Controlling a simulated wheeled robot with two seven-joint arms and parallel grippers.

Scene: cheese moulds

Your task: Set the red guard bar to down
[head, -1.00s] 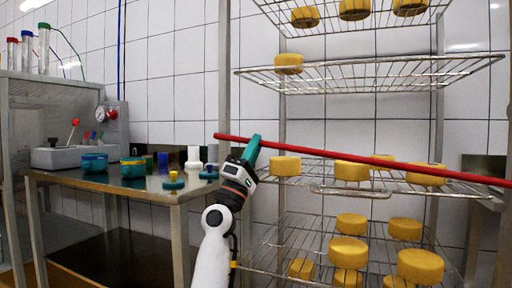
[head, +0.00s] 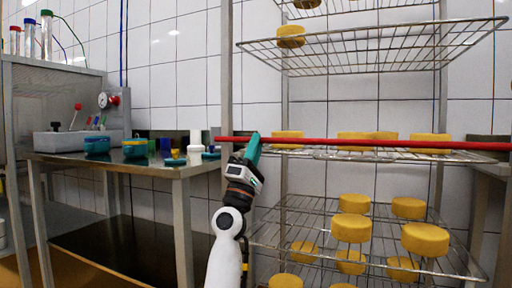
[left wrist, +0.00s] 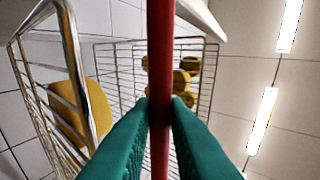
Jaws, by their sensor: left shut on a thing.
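The red guard bar (head: 390,144) runs nearly level across the front of the wire rack, in line with the middle shelf. My left gripper (head: 252,148) is shut on the bar near its left end. In the left wrist view the bar (left wrist: 160,60) stands between the teal fingers of my left gripper (left wrist: 160,108), which touch it on both sides. My right gripper does not show.
The wire rack holds yellow cheeses, such as one on the upper shelf (head: 291,36) and one on the lower shelf (head: 425,239). A steel table (head: 165,171) with blue-green moulds (head: 97,145), small pots and a grey gauge box stands at the left.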

